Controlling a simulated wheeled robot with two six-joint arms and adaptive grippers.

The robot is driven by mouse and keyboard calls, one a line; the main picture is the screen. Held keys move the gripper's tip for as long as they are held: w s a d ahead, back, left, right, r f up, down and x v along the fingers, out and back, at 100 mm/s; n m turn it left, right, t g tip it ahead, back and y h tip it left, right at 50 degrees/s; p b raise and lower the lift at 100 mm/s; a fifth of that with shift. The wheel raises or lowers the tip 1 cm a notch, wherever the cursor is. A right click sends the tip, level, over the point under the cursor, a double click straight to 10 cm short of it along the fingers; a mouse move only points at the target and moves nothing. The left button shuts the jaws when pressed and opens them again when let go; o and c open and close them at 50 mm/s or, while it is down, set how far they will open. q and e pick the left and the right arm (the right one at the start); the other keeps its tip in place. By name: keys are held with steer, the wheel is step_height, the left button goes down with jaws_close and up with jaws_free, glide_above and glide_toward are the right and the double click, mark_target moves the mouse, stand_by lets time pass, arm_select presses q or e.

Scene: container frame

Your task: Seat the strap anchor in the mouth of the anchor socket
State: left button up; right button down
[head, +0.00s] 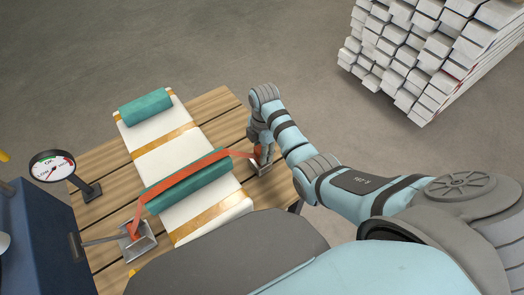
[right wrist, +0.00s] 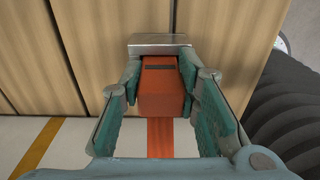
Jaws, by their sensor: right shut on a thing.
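The strap anchor (right wrist: 160,98) is an orange block with a dark slot, on the end of an orange strap (head: 185,180). My right gripper (head: 260,152) is shut on its sides at the table's right edge. The anchor socket (right wrist: 158,41) is a grey metal piece straight ahead of the anchor in the right wrist view; it also shows in the head view (head: 267,161). The anchor's far end is at the socket's near edge. I cannot tell whether it sits inside the mouth. My left gripper is not in view.
The strap crosses a teal roll (head: 205,181) on a white, gold-banded load (head: 165,155) on the slatted wooden table (head: 215,108). Its left end meets a metal bracket (head: 138,243). A gauge (head: 52,166) and dark blue box (head: 35,245) stand left. White stacked planks (head: 430,50) lie beyond.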

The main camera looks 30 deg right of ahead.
steer(key=c, duration=1.2)
jaws_free()
steer(key=shift+f, duration=0.1)
step_height(320, 180, up, 12)
steer(key=p, duration=0.4)
steer(key=shift+w+d+r, duration=0.15)
steer(key=shift+d+r, duration=0.05)
steer(key=shift+d, duration=0.05)
